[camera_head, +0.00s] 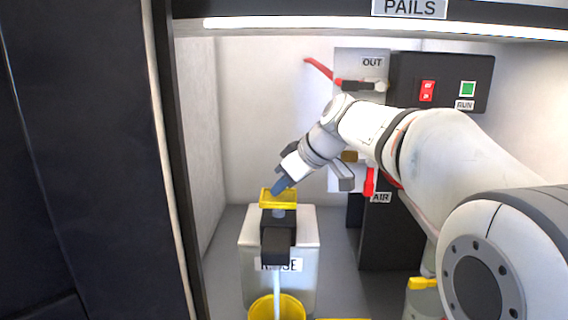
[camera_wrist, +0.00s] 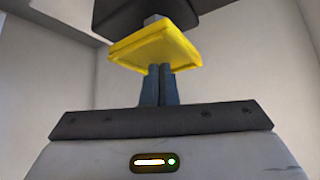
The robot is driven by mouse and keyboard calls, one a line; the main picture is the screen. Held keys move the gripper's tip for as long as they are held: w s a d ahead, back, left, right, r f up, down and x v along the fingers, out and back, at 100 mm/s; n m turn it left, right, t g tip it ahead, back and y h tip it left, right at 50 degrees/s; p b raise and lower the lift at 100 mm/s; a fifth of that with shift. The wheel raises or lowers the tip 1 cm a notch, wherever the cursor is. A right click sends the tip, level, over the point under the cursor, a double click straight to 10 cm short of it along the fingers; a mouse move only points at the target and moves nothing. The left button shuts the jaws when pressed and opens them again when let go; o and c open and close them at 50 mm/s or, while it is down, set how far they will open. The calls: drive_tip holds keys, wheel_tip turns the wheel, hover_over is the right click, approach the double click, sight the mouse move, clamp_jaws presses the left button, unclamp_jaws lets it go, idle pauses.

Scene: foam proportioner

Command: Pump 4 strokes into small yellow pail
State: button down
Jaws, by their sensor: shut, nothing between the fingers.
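My gripper (camera_head: 277,190) is shut and empty, its fingertips at the yellow pump plate (camera_head: 268,203). In the wrist view the closed fingers (camera_wrist: 158,85) reach the yellow plate (camera_wrist: 155,50); I cannot tell how firmly they touch it. The plate sits above a black pump head (camera_head: 278,244) on a grey box with a partly hidden label. A thin pale vertical strip (camera_head: 277,290), like a stream or tube, runs down from the head towards a yellow pail (camera_head: 291,307) at the bottom edge. The pail's lower part is out of frame.
A black panel (camera_head: 400,75) carries a red switch (camera_head: 427,91) and a green RUN button (camera_head: 468,89). A red lever (camera_head: 319,69) is by the OUT label. Another yellow part (camera_head: 423,283) shows at lower right. A dark cabinet side (camera_head: 80,150) bounds the left.

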drive_tip(key=shift+f+b, duration=0.3)
drive_tip(key=shift+f, duration=0.25)
drive_tip(key=shift+r, duration=0.1)
drive_tip(key=shift+r+p, duration=2.25)
drive_tip(key=shift+r, duration=0.65)
drive_tip(key=shift+f, duration=0.1)
